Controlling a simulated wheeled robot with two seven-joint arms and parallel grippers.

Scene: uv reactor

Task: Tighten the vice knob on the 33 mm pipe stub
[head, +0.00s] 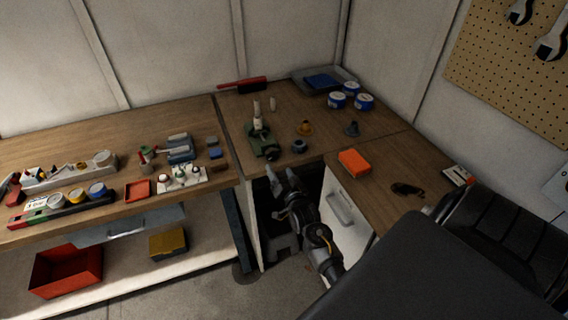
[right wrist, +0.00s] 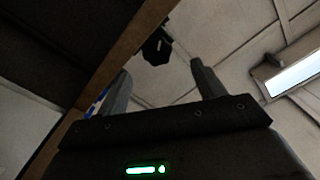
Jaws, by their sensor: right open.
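The green vice (head: 263,146) stands near the front edge of the corner bench. A pale upright pipe stub (head: 257,109) rises at it. My right gripper (head: 281,174) is below and in front of the bench edge, a little below the vice, pointing up. In the right wrist view its two fingers (right wrist: 160,70) are apart with nothing between them. A dark part with a bit of green (right wrist: 157,46) sticks out past the wooden edge beyond the fingertips; it looks like the vice's underside, and I cannot make out the knob clearly. My left gripper is not in view.
The bench edge (right wrist: 128,42) runs close beside the fingers. A dark ring-like part (head: 299,146), a yellow-brown part (head: 304,128) and an orange box (head: 354,162) are on the bench. A white cabinet front with a handle (head: 340,208) is right of my arm.

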